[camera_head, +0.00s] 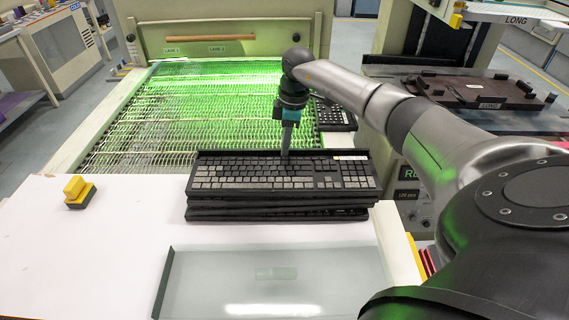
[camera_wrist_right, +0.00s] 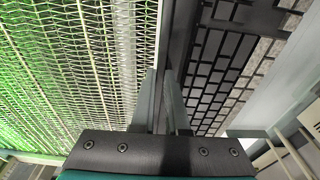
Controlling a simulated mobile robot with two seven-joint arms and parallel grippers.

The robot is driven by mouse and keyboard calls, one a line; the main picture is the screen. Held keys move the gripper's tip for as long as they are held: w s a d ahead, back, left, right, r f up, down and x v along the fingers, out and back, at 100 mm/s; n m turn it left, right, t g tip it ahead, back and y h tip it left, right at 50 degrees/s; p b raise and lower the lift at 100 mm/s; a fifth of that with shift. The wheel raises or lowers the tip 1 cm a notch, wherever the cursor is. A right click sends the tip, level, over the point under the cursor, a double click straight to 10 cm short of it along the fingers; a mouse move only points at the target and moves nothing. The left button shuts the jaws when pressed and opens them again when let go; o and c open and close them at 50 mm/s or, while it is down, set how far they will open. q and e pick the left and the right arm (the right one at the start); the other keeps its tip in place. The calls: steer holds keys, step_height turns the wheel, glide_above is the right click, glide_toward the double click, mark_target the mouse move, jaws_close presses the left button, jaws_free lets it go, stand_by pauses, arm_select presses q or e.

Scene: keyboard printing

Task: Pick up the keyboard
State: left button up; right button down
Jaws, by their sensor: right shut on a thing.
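A stack of dark keyboards stands at the front of the lit conveyor. The top keyboard (camera_head: 282,178) has grey and dark keys and a raised back edge with a small white label at its right. My right gripper (camera_head: 285,153) points down at the middle of this back edge. In the right wrist view, the two fingers (camera_wrist_right: 161,100) are shut on the keyboard's edge, with the keys (camera_wrist_right: 222,70) on the right. The top keyboard lies over the other keyboards (camera_head: 280,214); I cannot tell any gap between them. My left gripper is not in view.
The green-lit mesh conveyor (camera_head: 185,115) lies behind the stack. A yellow and black block (camera_head: 78,192) sits on the white table (camera_head: 70,250) at left. A glassy grey panel (camera_head: 215,285) is in front. Another keyboard (camera_head: 335,116) lies behind, at right.

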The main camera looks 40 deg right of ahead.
steer(key=shift+r, duration=0.2)
stand_by(0.3)
step_height(320, 180, up, 20)
steer(key=p, duration=0.3)
steer(key=shift+f, duration=0.15)
steer(key=c, duration=1.4)
jaws_free()
steer(key=shift+c, duration=0.2)
jaws_close()
